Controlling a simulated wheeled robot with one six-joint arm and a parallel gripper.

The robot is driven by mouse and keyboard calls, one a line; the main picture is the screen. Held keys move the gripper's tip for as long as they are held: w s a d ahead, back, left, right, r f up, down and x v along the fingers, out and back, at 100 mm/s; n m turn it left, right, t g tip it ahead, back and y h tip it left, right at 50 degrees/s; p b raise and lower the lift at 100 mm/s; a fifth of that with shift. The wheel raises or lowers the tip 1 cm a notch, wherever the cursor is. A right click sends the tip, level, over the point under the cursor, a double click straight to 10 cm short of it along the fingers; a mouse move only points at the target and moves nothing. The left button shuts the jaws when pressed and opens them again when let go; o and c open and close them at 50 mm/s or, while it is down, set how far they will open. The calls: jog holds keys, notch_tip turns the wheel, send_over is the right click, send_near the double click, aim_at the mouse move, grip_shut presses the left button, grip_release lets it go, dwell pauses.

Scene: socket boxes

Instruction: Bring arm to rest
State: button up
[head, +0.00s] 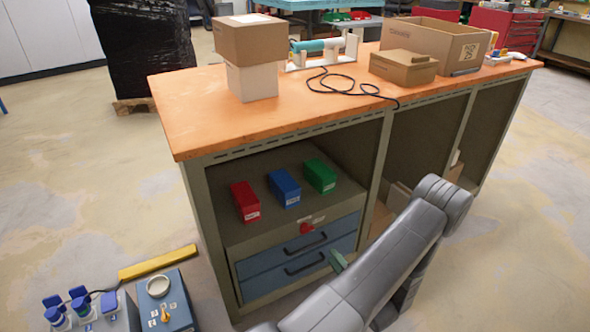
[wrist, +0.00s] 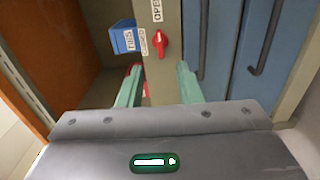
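My gripper shows in the wrist view (wrist: 158,68) as two green fingers standing well apart with nothing between them. In the head view one green fingertip (head: 338,261) shows in front of the drawers; the rest of the gripper is hidden by my grey arm. The fingers point toward the cabinet front and a red knob (wrist: 160,42), which lies beyond the tips, seen between them. The knob (head: 306,228) sits above the blue drawers (head: 300,252). Labels beside it read OPEN and CLOSED.
Red (head: 245,201), blue (head: 284,187) and green (head: 320,175) boxes stand on the shelf above the drawers. The orange worktop (head: 200,110) above holds cartons and a black cable. A blue-grey control box (head: 165,300) stands at the lower left.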

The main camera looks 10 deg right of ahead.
aim_at(312, 230)
jog(key=b+x, duration=0.2)
jog(key=x, duration=1)
jog(key=shift+w+a, duration=0.15)
jog(key=shift+w, duration=0.2)
jog(key=p+v, duration=0.3)
jog(key=v, duration=1.1)
jog(key=w+a+n+b, duration=0.1)
jog(key=w, duration=0.3)
jog(key=w+a+n+b, duration=0.1)
jog(key=w+a, duration=0.1)
jog(key=w, duration=0.2)
jog(key=w+a+n+b, duration=0.1)
jog(key=w, duration=0.4)
jog(key=shift+a+r+n, duration=0.25)
jog(key=shift+a+n, duration=0.15)
jog(key=shift+a+r+n, duration=0.1)
jog(key=shift+r+n, duration=0.1)
jog(key=shift+n, duration=1.7)
